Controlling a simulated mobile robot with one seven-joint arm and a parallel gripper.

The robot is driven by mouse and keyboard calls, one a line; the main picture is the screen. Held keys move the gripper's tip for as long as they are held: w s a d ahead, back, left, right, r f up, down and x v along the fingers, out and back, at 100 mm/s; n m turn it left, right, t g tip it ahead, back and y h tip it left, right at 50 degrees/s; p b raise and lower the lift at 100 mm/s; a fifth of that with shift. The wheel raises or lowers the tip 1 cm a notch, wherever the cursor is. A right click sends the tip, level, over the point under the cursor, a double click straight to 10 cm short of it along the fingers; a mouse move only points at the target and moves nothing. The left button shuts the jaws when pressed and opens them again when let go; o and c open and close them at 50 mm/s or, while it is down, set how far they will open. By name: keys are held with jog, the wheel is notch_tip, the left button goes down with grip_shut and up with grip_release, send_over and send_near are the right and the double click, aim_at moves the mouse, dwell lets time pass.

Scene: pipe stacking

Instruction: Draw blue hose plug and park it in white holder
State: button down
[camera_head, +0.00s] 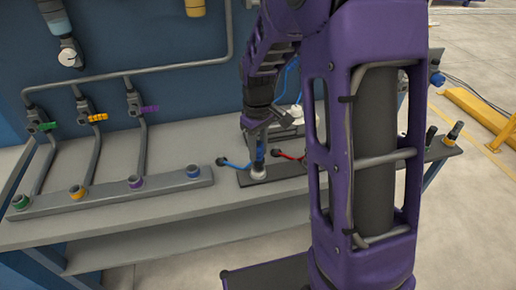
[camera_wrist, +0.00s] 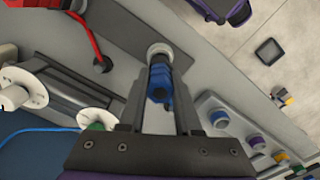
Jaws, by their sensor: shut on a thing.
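My gripper (camera_head: 257,150) points down over the dark base strip (camera_head: 285,184) on the bench. It is shut on the blue plug (camera_wrist: 160,88), with one finger on each side in the wrist view. A pale grey collar (camera_head: 258,172) is at the plug's far end, also seen in the wrist view (camera_wrist: 159,52); I cannot tell whether the plug is still seated in it. White round parts, possibly the white holder (camera_head: 297,113), stand behind the arm. The wrist view shows white spool-like pieces (camera_wrist: 97,118) at left. A blue hose (camera_wrist: 40,131) runs beside them.
A grey manifold strip (camera_head: 112,199) with coloured sockets lies left of the gripper. Pipes with coloured valve handles (camera_head: 96,117) rise behind it. A red hose (camera_head: 290,155) lies just right of the gripper. Dark and yellow fittings (camera_head: 453,132) stand at far right. The front bench edge is clear.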

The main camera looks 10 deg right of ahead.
jog(key=shift+f+b, duration=0.6)
jog(key=shift+f, duration=0.35)
jog(key=c, duration=0.5)
grip_release()
